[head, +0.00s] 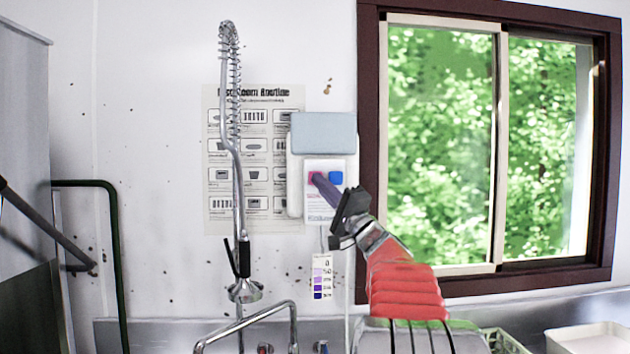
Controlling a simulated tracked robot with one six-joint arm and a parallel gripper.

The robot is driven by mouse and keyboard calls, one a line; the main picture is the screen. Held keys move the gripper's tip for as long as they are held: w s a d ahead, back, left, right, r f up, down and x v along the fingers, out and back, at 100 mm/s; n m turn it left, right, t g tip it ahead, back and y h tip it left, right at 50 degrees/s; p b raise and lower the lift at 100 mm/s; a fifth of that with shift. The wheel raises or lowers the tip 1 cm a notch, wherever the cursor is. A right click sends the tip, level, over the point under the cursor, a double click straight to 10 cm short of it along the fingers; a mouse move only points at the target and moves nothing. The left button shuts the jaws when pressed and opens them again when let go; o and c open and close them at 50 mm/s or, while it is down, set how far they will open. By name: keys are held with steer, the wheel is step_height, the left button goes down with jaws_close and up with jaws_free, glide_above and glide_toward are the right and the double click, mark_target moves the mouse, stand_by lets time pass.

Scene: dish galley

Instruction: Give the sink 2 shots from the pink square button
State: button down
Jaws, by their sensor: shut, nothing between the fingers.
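A wall dispenser (323,133) with a grey-blue upper cover hangs between a poster and the window. Its white lower panel carries a pink square button (312,179) on the left and a blue square button (336,178) on the right. My gripper (319,177) is shut and empty, its purplish fingertips in front of the pink button and partly covering it. I cannot tell whether the tips touch or press it. The sink basin is out of view; its steel back edge (150,331) shows along the bottom.
A tall spring spray tap (239,180) stands left of the dispenser, with a curved faucet (262,314) below. A colour strip (322,277) hangs under the dispenser. The window (450,150) is on the right. A green crate (505,341) and a pale tray (590,338) sit bottom right.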

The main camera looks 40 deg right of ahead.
steer(key=shift+w+d, duration=0.75)
steer(key=shift+w, duration=0.1)
stand_by(1.6)
stand_by(0.4)
steer(key=shift+s+a, duration=0.75)
steer(key=shift+s, duration=0.15)
steer(key=shift+s+a, duration=1.65)
steer(key=shift+s, duration=0.25)
